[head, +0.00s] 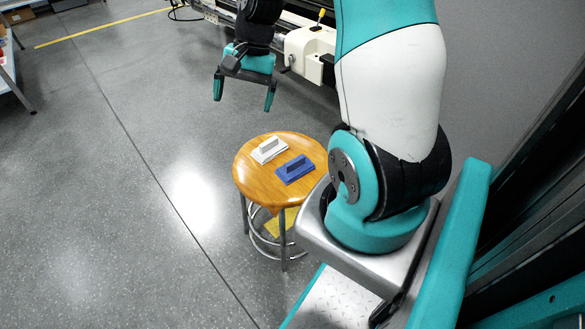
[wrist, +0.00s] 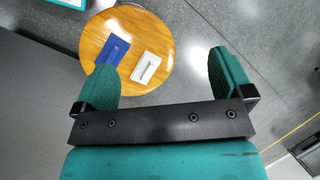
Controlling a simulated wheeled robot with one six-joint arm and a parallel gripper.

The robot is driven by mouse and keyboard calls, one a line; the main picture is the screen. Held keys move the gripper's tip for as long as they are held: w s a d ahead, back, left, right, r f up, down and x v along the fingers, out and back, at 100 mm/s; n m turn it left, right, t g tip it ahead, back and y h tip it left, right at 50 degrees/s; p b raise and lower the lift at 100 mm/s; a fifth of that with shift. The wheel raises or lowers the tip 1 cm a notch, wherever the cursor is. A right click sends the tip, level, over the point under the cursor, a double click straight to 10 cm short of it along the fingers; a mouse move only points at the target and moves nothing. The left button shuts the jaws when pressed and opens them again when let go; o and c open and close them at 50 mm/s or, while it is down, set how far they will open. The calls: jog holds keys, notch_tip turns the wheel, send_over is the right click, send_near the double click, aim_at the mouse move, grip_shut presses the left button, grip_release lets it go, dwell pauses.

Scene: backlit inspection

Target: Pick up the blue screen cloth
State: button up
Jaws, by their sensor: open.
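The blue screen cloth (head: 295,170) lies on the round wooden stool (head: 250,190), with a raised ridge along its middle. In the wrist view the blue cloth (wrist: 112,50) is on the left part of the stool top (wrist: 130,17), beyond the left finger. A white cloth (head: 269,150) of the same shape lies beside it, and also shows in the wrist view (wrist: 147,68). My gripper (head: 245,104) is open and empty, above and behind the stool in the head view. In the wrist view my gripper (wrist: 172,75) shows both fingers spread wide, with nothing between them.
A white machine with a yellow-handled part (head: 312,50) stands behind the stool. Something yellow (head: 283,222) shows beneath the stool top among its metal legs. A shelf or table (head: 8,70) stands at far left. The grey floor left of the stool is clear.

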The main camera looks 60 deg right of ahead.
jog(key=s+d+f+m, duration=0.3)
jog(key=d+f+m, duration=0.35)
jog(key=d, duration=0.45)
jog(key=m, duration=0.4)
send_near(297, 159)
jog(key=shift+t, duration=0.3)
jog(key=b+x, duration=0.1)
jog(key=x, duration=0.1)
jog(key=b+x, duration=0.1)
jog(key=x, duration=0.1)
jog(key=b+x, duration=0.1)
jog(key=shift+w+a+f, duration=0.2)
jog(key=shift+a+f, duration=0.05)
jog(key=shift+a, duration=0.15)
jog(key=b+x, duration=0.1)
jog(key=x, duration=0.2)
jog(key=b+x, duration=0.1)
jog(key=x, duration=0.1)
jog(key=shift+s+d+f+b, duration=0.15)
jog(key=shift+s+b, duration=0.15)
jog(key=shift+s, duration=0.1)
jog(key=shift+w+f, duration=0.1)
jog(key=shift+f, duration=0.15)
jog(key=c, duration=1)
